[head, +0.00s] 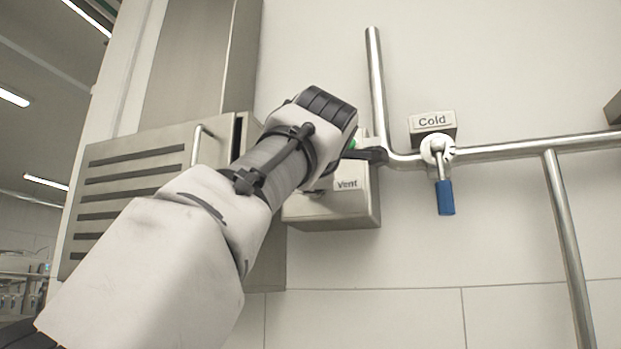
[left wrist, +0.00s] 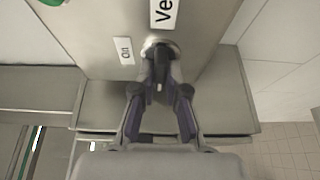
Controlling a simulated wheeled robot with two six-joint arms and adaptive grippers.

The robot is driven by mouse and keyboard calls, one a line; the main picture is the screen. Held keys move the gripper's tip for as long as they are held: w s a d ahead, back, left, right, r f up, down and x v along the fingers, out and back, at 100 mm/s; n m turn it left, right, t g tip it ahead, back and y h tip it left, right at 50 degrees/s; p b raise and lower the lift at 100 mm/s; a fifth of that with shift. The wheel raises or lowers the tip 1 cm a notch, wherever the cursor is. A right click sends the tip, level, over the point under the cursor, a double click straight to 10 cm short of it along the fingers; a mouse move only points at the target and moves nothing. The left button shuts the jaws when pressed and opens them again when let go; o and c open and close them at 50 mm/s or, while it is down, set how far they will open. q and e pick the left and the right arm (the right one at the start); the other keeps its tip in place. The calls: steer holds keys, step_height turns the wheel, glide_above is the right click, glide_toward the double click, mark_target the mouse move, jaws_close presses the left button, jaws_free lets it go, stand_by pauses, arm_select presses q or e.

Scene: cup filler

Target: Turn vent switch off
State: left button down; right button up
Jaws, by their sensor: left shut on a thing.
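The vent switch box is a metal box (head: 340,215) on the wall with a "Vent" label (head: 347,184) in the head view. In the left wrist view the box face (left wrist: 105,25) fills the top, with an "On" label (left wrist: 124,50) left of the switch. The vent switch (left wrist: 158,54) is a small black lever on a round metal collar. My left gripper (left wrist: 160,84) is shut on the switch lever, one finger on each side. In the head view my left wrist hides the switch and most of the gripper. My right gripper is in neither view.
Right of the box, a "Cold" label block (head: 432,121) sits above a valve with a blue handle (head: 445,197) on a metal pipe (head: 500,152). A slotted metal cabinet (head: 130,180) is at left. Free wall lies below the pipe.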

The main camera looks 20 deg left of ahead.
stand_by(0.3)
arm_select(q)
steer(key=c, duration=1.2)
jaws_free()
